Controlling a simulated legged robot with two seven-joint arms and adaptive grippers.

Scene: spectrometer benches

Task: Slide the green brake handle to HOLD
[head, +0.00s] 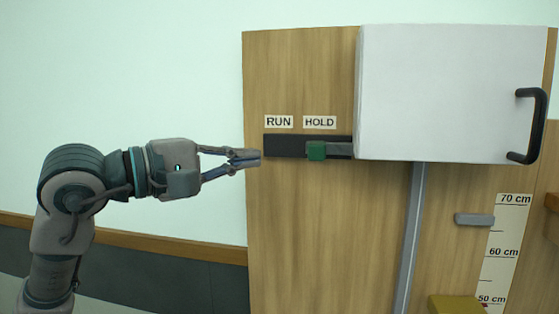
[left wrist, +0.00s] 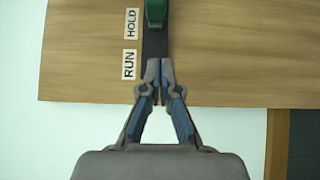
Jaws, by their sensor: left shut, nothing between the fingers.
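The green brake handle (head: 316,151) sits on a dark horizontal track (head: 285,146) on the wooden panel, below the HOLD label (head: 320,122). The RUN label (head: 279,121) is to its left. My left gripper (head: 258,158) is shut and empty at the left end of the track, to the left of the handle with a gap between them. In the left wrist view the handle (left wrist: 155,12) shows at the top edge, partly cut off, beyond my closed fingertips (left wrist: 160,64). Whether the fingertips touch the panel I cannot tell. My right gripper is not in view.
A white box (head: 450,95) with a black handle (head: 530,125) covers the upper right of the panel and the track's right end. Below it are a grey vertical rail (head: 411,235), a grey block (head: 474,219) and a centimetre scale (head: 505,255). The wall left of the panel is clear.

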